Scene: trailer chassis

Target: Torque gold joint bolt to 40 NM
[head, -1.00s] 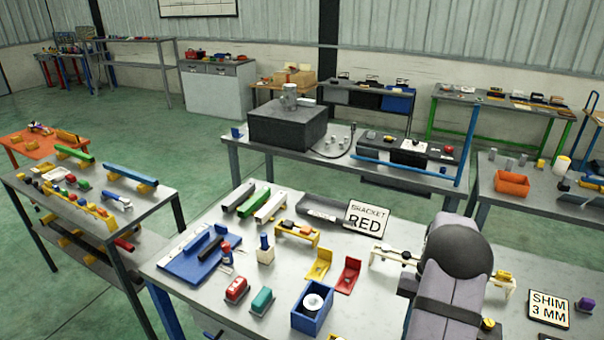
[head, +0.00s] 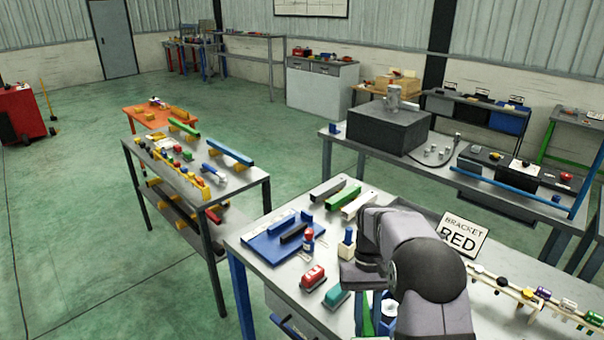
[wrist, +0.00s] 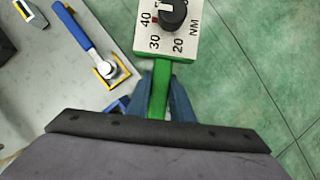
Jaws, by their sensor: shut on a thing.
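My gripper (wrist: 160,82) is shut on the green handle (wrist: 160,95) of a torque tool in the wrist view. The tool carries a white dial plate (wrist: 152,42) marked 20, 30, 40 and NM. Its black knob (wrist: 174,14) has a red mark at the left, near the 30 and 40 marks; the exact setting cannot be read. In the head view my arm is over the near table and hides my fingers. Several coloured bolts, among them a purple one (head: 543,293), sit along a pale rail (head: 510,290) at the right. I cannot single out the gold joint bolt.
A blue-handled tool (wrist: 80,33) lies with its head in a yellow holder (wrist: 112,70).

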